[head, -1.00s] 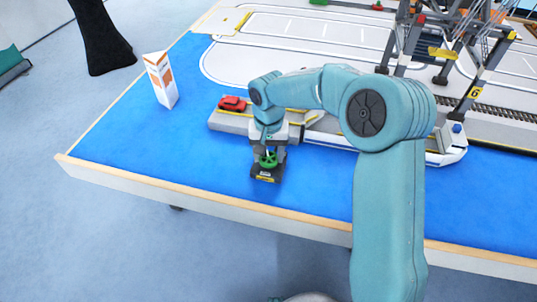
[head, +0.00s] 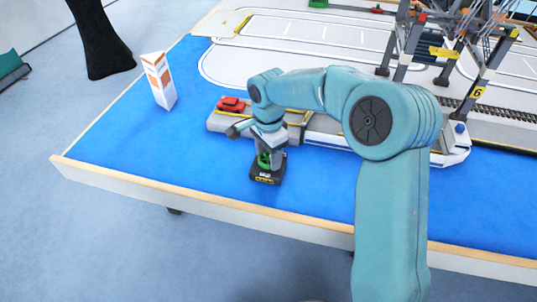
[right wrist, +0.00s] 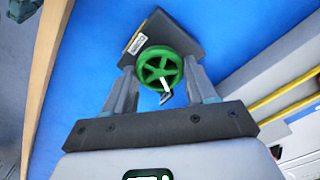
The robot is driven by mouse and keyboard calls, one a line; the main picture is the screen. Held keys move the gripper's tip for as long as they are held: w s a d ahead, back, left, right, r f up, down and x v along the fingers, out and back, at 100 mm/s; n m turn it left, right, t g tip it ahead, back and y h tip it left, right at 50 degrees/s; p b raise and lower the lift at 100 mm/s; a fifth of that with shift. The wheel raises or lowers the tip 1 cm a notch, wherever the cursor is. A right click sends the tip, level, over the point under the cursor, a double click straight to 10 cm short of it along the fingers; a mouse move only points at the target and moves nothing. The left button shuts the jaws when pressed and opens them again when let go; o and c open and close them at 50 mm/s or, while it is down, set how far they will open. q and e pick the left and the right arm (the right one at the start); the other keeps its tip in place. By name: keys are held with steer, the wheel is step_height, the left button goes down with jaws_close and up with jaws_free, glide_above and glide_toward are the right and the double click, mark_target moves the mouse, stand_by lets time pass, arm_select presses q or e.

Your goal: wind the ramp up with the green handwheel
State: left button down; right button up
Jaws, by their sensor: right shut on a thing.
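The green handwheel (head: 264,160) sits on a small black base (head: 266,177) near the front edge of the blue table. My right gripper (head: 268,152) points down over it and is shut on the wheel. In the right wrist view the spoked handwheel (right wrist: 160,68) lies between the two fingers of my right gripper (right wrist: 163,85), with a small metallic piece at its middle. The grey ramp section with yellow lines (head: 228,121) lies behind my gripper, partly hidden by my right arm. I cannot tell the ramp's angle. My left gripper is not in view.
A red toy car (head: 231,104) stands on the grey block behind the wheel. A white and orange box (head: 160,80) stands at the left. The gantry crane (head: 450,50) is at the back right. Blue table surface (head: 125,135) is clear at the left.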

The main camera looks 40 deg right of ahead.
mark_target(268, 158)
steer(key=shift+s+a+f+m, duration=0.15)
steer(key=shift+f+m, duration=0.05)
steer(key=shift+m, duration=0.9)
steer(key=o, duration=1.1)
steer(key=shift+c, duration=0.2)
steer(key=shift+r, duration=0.1)
steer(key=shift+r, duration=0.2)
step_height(268, 158, up, 16)
steer(key=p, duration=0.2)
steer(key=shift+p, duration=0.35)
